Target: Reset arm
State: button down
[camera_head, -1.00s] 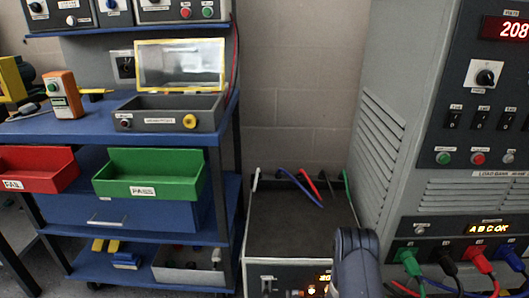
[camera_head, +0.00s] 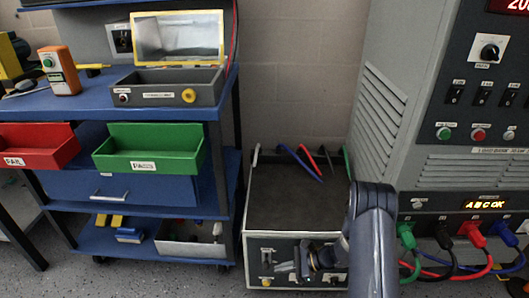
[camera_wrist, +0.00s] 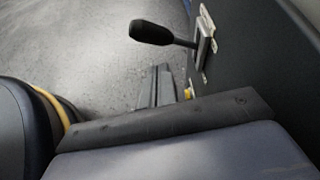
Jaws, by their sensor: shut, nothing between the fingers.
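My gripper (camera_head: 308,262) is in front of the grey box unit on the floor, low in the head view, and partly hides its front panel. In the wrist view the two dark fingers (camera_wrist: 157,84) lie together, shut and empty. A black-knobbed lever (camera_wrist: 152,33) sticks out from a metal plate on a dark panel (camera_wrist: 262,58), just past the fingers. I cannot tell whether the fingers touch the panel. My arm comes in from the bottom right of the head view.
The grey box unit (camera_head: 290,205) has colored leads at its back. The load bank cabinet (camera_head: 440,110) with plugged cables stands to its right. A blue bench (camera_head: 60,129) with a red bin (camera_head: 40,150) and a green bin (camera_head: 150,155) stands left. Grey floor shows below.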

jog(key=d+r+m+g+p, duration=0.1)
jog(key=d+r+p, duration=0.1)
jog(key=d+r, duration=0.45)
jog(key=shift+a+f+n+t+b, duration=0.55)
jog(key=shift+a+f+n+t, duration=0.5)
jog(key=shift+a+f, duration=1.9)
jog(key=shift+a+f+n+t+b, duration=0.5)
jog(key=shift+a+f+n+t, duration=0.85)
jog(key=shift+f, duration=2.8)
jog(key=w+p+v, duration=0.1)
jog(key=p+v, duration=0.1)
jog(key=v, duration=0.7)
jog(key=shift+d+r+p, duration=0.2)
jog(key=shift+p, duration=0.1)
jog(key=shift+s, duration=0.1)
